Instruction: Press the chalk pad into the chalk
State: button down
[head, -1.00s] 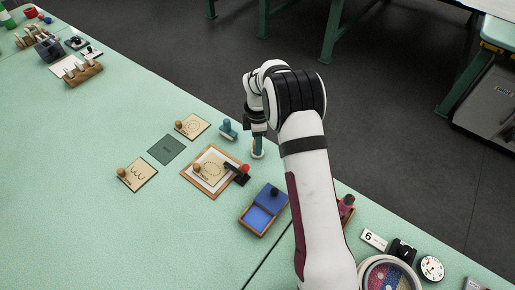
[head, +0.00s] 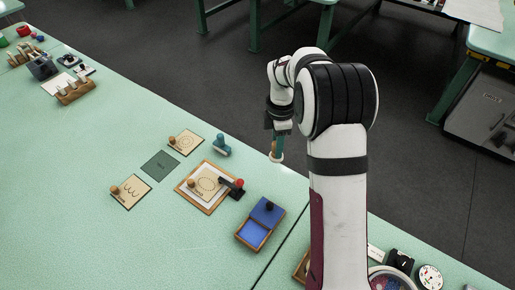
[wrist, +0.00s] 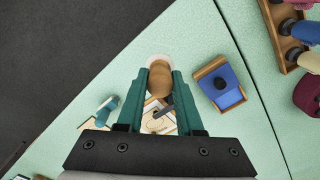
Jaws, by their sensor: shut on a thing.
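My gripper (wrist: 160,82) is shut on the brown wooden handle of the chalk pad (wrist: 157,70). The pad's round white base shows beyond the handle in the wrist view. In the head view the chalk pad (head: 276,157) hangs below my gripper (head: 277,141), pointing down near the bench's far edge, apart from other things. The chalk looks to be the bright blue fill (head: 251,233) of an open wooden box. A darker blue lid or pad with a black knob (head: 269,206) covers its far part. The box also shows right of the gripper in the wrist view (wrist: 207,68).
A framed board (head: 186,189) with a red-and-black tool (head: 236,187) on it lies left of the box. Pattern cards (head: 130,191), a green square (head: 160,165) and a teal stamp (head: 222,147) lie around it. Dials and a round tray stand at the lower right.

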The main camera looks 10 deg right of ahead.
jog(key=s+a+n, duration=0.4)
jog(key=s+a, duration=0.1)
jog(key=s, duration=0.4)
jog(key=s+a+n, duration=0.4)
jog(key=s+n, duration=0.1)
jog(key=s, duration=0.3)
jog(key=f, duration=0.3)
jog(key=s+f, duration=0.1)
jog(key=shift+a+f, duration=0.2)
jog(key=shift+a, duration=0.15)
jog(key=shift+f, duration=0.8)
jog(key=shift+f, duration=0.6)
jog(key=shift+r, duration=0.1)
notch_tip(320, 180, up, 7)
dwell(0.5)
dwell(0.3)
